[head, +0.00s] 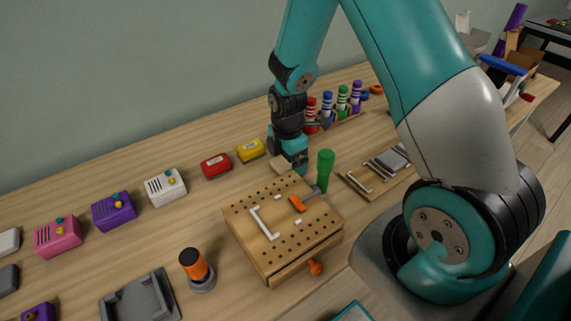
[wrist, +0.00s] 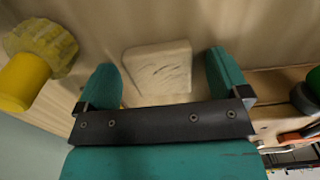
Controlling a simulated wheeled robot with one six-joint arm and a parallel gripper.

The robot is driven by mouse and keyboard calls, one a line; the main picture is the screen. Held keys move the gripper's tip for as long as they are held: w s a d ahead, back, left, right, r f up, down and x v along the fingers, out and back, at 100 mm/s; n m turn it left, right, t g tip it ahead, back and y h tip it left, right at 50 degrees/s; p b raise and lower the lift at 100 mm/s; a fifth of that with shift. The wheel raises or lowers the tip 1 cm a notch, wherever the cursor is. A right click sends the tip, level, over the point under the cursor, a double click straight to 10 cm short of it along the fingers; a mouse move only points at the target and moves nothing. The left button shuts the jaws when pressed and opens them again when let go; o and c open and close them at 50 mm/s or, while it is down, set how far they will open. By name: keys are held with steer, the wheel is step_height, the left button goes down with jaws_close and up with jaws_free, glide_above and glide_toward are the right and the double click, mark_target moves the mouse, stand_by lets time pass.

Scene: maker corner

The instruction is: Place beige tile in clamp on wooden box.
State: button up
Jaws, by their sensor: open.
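The beige tile (wrist: 158,68) lies on the wooden table between the two fingers of my gripper (wrist: 165,80) in the wrist view. The fingers are open, one on each side, with gaps to the tile. In the head view the tile (head: 279,164) shows partly beside my gripper (head: 291,168), which is low over the table behind the wooden box. The wooden box (head: 284,258) has a top with rows of holes. White bracket-shaped stops (head: 264,224) and an orange-handled clamp (head: 298,203) are on its top. The space between them holds only small white pieces.
A green-handled tool (head: 325,168) stands upright by the box's right back corner, close to my gripper. An orange-and-black tool (head: 195,266) stands front left. Coloured bottles (head: 341,101) stand behind.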

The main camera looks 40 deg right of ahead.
steer(key=shift+c, duration=0.2)
steer(key=c, duration=1)
steer(key=shift+r, duration=0.1)
steer(key=shift+c, duration=0.2)
step_height(320, 180, up, 20)
steer(key=p, duration=0.1)
